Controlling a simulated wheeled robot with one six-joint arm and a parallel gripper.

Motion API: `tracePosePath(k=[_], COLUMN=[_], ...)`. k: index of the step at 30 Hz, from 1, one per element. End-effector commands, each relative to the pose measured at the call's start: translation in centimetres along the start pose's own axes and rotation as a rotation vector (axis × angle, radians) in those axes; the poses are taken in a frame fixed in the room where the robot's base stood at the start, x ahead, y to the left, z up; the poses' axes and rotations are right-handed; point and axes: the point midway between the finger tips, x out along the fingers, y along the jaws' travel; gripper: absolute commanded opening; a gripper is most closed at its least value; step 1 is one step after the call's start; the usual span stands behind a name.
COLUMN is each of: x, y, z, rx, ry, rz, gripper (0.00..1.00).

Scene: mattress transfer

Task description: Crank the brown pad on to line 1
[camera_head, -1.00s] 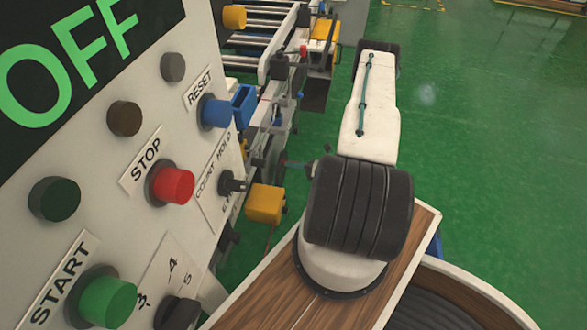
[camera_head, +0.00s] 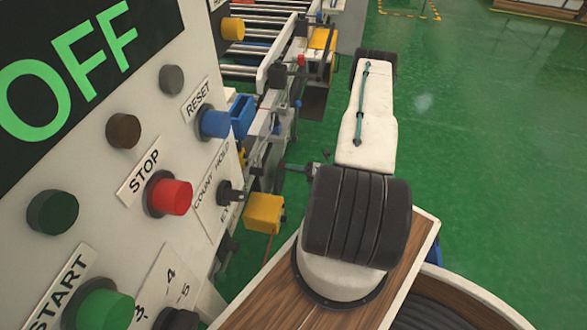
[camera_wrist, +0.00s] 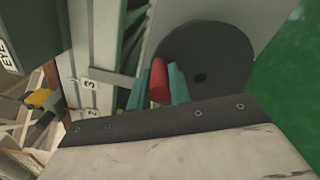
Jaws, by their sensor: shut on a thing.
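In the wrist view, my gripper (camera_wrist: 158,86) has its teal fingers on either side of a red crank handle (camera_wrist: 158,78) and is shut on it. The handle stands out from a dark grey crank disc (camera_wrist: 212,62) with a hole in its face. Left of the disc, a pale scale (camera_wrist: 92,55) carries the numbers 3 and 2. I cannot make out a pointer setting on it. In the head view, my arm hides most of the gripper. I cannot make out the brown pad in either view.
A control panel fills the left of the head view, with a green START button (camera_head: 105,308), a red STOP button (camera_head: 170,196), a blue RESET button (camera_head: 214,123) and a display reading OFF (camera_head: 70,65). A roller conveyor (camera_head: 262,50) lies behind. Green floor (camera_head: 480,140) is clear at right.

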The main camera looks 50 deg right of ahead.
Motion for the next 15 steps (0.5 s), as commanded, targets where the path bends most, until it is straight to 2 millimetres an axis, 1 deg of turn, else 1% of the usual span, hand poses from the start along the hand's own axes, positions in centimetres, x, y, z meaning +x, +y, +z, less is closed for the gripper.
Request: tracePosePath(k=[3,4,5,6,15], x=[0.02,0.02,0.02,0.02,-0.22], y=[-0.04,-0.04,-0.04,-0.03,-0.02], z=[0.13,0.13,0.13,0.12,0.06], rx=[-0.003,-0.004,-0.004,-0.003,-0.002], ry=[-0.001,-0.001,-0.001,-0.001,-0.001], rz=[-0.001,-0.001,-0.001,-0.001,-0.001], gripper=[0.00,0.28,0.37,0.41,0.41])
